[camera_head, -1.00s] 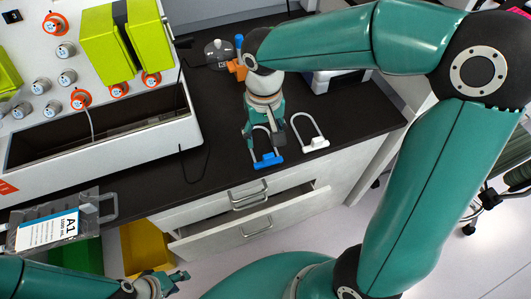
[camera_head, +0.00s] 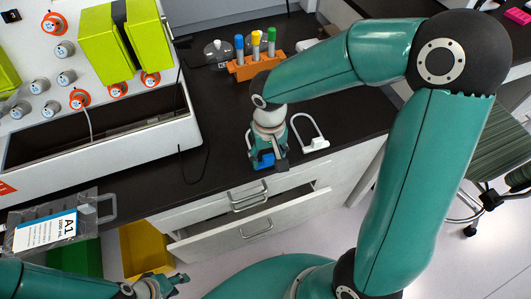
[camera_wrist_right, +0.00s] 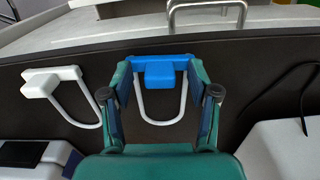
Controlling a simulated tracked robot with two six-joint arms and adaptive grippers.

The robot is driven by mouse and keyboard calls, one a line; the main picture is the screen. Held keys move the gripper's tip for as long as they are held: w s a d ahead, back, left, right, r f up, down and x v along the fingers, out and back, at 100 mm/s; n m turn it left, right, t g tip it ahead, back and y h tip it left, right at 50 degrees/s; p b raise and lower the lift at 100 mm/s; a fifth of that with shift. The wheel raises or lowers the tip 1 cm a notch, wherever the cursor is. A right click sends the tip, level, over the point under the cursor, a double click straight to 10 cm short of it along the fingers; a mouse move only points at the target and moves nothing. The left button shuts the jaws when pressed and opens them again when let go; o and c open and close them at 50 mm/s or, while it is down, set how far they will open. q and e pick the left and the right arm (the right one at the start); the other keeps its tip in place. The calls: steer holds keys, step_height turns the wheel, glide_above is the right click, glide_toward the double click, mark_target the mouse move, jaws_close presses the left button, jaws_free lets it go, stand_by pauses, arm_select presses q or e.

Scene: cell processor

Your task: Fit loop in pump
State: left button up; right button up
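A loop with a blue end piece (camera_head: 266,160) lies on the dark counter near its front edge. In the right wrist view its blue bar (camera_wrist_right: 160,68) and white U-shaped tube (camera_wrist_right: 161,118) show. My right gripper (camera_head: 268,163) is down over it. Its fingers (camera_wrist_right: 161,80) are apart, one at each end of the blue bar; I cannot tell whether they touch it. An all-white loop (camera_head: 309,132) lies beside it, also in the wrist view (camera_wrist_right: 55,80). My left gripper (camera_head: 180,284) is low at the bottom left, apparently open and empty. I cannot tell for sure which part is the pump.
A white machine (camera_head: 110,150) with lime-green blocks (camera_head: 122,40), round orange-and-grey ports and a trough stands at left. An orange rack (camera_head: 243,70) with capped tubes stands at the back. A drawer (camera_head: 250,225) is partly open below. A clear A1 container (camera_head: 45,230) is at lower left.

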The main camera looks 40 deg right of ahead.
steer(key=c, duration=1)
steer(key=shift+r, duration=0.15)
step_height(320, 180, up, 20)
steer(key=p, duration=0.2)
steer(key=shift+p, duration=0.3)
steer(key=shift+o, duration=1.4)
jaws_close()
